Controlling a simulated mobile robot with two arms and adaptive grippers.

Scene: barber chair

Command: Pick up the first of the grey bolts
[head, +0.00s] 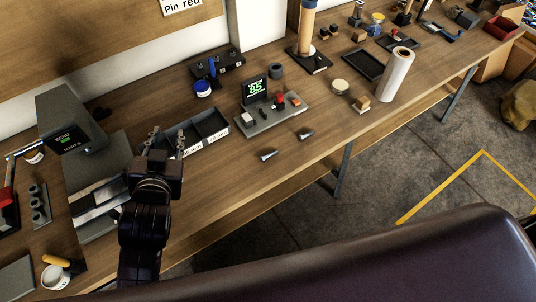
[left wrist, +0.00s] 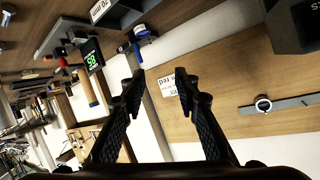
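Two small grey bolts lie on the workbench near its front edge in the head view. One bolt (head: 268,155) is nearer my left arm, and the other bolt (head: 305,134) is a little to its right. My left gripper (head: 167,137) is to the left of both, in front of a dark labelled tray (head: 211,125). Its fingers are spread with nothing between them. In the left wrist view the open left gripper (left wrist: 160,77) points toward the wall. I cannot make out the bolts in that view. My right gripper is not in view.
A device with a green "85" display (head: 257,88) stands behind the bolts. A grey machine (head: 75,125) stands at the left. A white roll (head: 395,75) stands farther right. A dark rounded seat-like surface (head: 400,262) fills the lower right. The bench around the bolts is clear.

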